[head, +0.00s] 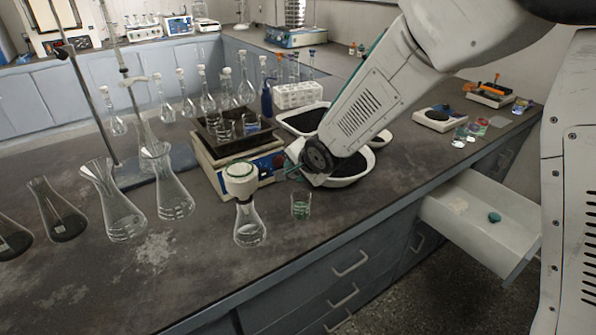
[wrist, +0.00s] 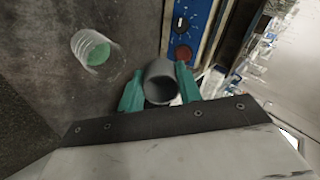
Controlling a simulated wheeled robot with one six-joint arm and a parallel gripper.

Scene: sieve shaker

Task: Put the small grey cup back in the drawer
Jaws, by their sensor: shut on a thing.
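The small grey cup (wrist: 160,92) is between the two teal fingers of my gripper (wrist: 160,84) in the wrist view, with its round mouth facing the camera. My gripper (head: 290,170) is shut on it, beside the hot plate's front panel and above the bench. In the head view my arm and gripper mostly hide the cup. The drawer (head: 462,213) stands pulled out at the right, under the bench edge. It is white inside and holds a small teal object (head: 494,216). My gripper is well to the left of the drawer.
A glass with green contents (head: 301,207) stands close to my gripper; it also shows in the wrist view (wrist: 92,50). White trays (head: 345,180) with dark material lie behind.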

